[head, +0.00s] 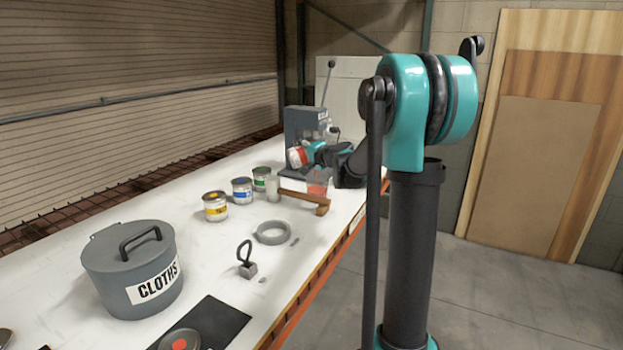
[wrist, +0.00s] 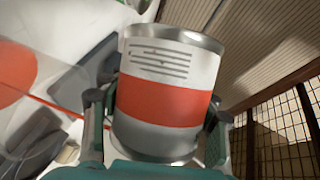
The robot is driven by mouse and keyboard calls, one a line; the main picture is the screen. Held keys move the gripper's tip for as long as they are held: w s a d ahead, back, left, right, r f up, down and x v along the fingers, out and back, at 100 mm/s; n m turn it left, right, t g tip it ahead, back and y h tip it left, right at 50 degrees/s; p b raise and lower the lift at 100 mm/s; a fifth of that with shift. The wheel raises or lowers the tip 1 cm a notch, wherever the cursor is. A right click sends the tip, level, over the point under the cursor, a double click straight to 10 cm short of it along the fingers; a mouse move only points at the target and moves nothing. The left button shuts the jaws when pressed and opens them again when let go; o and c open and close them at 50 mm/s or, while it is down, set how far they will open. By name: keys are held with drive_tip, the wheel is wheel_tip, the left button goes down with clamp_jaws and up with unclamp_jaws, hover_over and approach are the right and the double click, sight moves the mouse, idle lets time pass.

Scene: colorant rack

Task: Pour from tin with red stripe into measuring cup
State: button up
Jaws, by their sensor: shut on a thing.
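The tin with the red stripe (head: 297,157) is held above the table in the head view, tipped well over to one side. My gripper (head: 313,151) is shut on this tin. In the wrist view the tin (wrist: 165,100) fills the middle, with a finger on each side of its red band; its mouth is not visible. A clear cup with reddish colour in it (head: 317,182), likely the measuring cup, stands on the table below my gripper. I cannot see any stream from the tin or the cup's markings.
Yellow (head: 215,207), blue (head: 242,191) and green (head: 261,179) striped tins stand to the left. A small clear vessel (head: 273,188) and a brown wooden piece (head: 308,201) are close by. A grey machine (head: 303,125) stands behind. A grey cloths bin (head: 130,265) is nearer.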

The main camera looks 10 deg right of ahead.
drive_tip(key=shift+s+a+f+n+h, duration=0.15)
drive_tip(key=shift+f+n+h, duration=0.2)
drive_tip(key=shift+n, duration=0.45)
drive_tip(key=shift+f+n+h, duration=0.3)
drive_tip(key=shift+n+h, duration=0.15)
drive_tip(key=shift+n, duration=0.15)
drive_tip(key=shift+r+n+h, duration=0.4)
drive_tip(key=shift+n, duration=0.2)
drive_tip(key=shift+a+f+n+g+h, duration=0.1)
drive_tip(key=shift+f+n+g+h, duration=0.2)
drive_tip(key=shift+n+h, duration=0.15)
drive_tip(key=shift+s+a+f+n+h+b, duration=0.1)
drive_tip(key=shift+a+f+n+h+b, duration=0.1)
drive_tip(key=shift+a+n+h, duration=0.55)
drive_tip(key=shift+s+a+f+n+h+b, duration=0.15)
drive_tip(key=shift+a+n+h, duration=0.25)
drive_tip(key=shift+a+n, duration=0.45)
drive_tip(key=shift+a+f+n+h+b, duration=0.25)
drive_tip(key=shift+a+n+h, duration=0.35)
drive_tip(key=shift+n, duration=0.35)
drive_tip(key=shift+r, duration=0.1)
